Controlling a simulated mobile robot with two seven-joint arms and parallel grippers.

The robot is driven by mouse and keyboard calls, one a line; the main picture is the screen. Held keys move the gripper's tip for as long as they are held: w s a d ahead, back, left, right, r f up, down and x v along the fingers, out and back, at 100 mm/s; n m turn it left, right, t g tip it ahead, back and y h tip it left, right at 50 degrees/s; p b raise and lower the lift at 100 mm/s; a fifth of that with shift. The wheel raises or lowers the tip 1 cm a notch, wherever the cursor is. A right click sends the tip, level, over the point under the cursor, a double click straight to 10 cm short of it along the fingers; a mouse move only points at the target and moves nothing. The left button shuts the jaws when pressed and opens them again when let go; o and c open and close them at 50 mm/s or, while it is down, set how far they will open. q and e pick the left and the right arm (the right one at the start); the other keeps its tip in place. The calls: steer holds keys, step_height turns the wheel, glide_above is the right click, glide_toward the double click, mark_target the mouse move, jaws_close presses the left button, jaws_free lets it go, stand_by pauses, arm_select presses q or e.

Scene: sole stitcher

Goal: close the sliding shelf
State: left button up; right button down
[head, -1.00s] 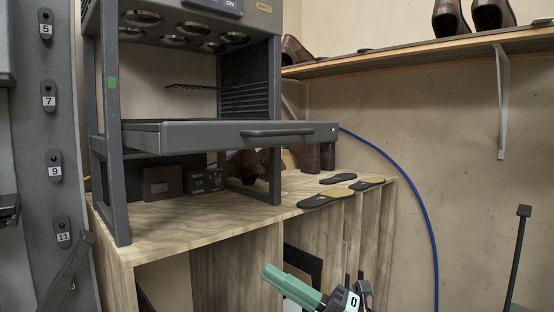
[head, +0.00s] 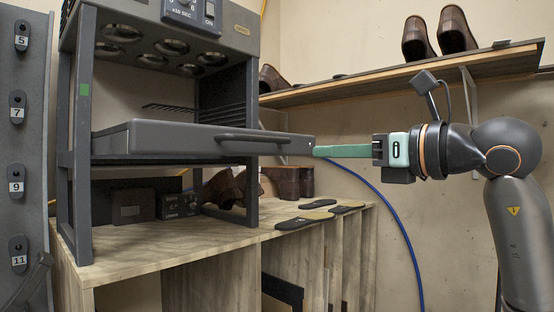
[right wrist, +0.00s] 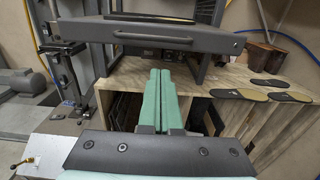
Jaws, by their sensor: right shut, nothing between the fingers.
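The sliding shelf (head: 190,137) is a flat dark grey tray in the machine's frame, with a bar handle (head: 252,139) on its front. It stands pulled out past the frame posts. It also shows across the top of the right wrist view (right wrist: 205,39). My right gripper (head: 318,151) has green fingers and is shut and empty. It points left, its tips close to the shelf's right front corner in the head view. In the right wrist view the fingers (right wrist: 160,72) show below the shelf front; I cannot tell if they touch it. My left gripper is not in view.
The machine (head: 75,140) stands on a wooden bench (head: 170,247). Dark soles (head: 305,220) and brown shoes (head: 287,180) lie on the bench to the right. A wall shelf (head: 380,80) with shoes is above my right arm. A blue hose (head: 394,218) hangs behind.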

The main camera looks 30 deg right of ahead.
mark_target(256, 153)
steer(key=p+x, duration=0.2)
steer(key=x, duration=1.1)
steer(key=shift+p, duration=0.3)
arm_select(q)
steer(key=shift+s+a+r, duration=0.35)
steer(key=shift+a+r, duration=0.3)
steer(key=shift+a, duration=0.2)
arm_select(e)
steer(key=shift+w+a+f, duration=0.1)
steer(key=shift+w+a, duration=0.05)
steer(key=shift+w, duration=0.25)
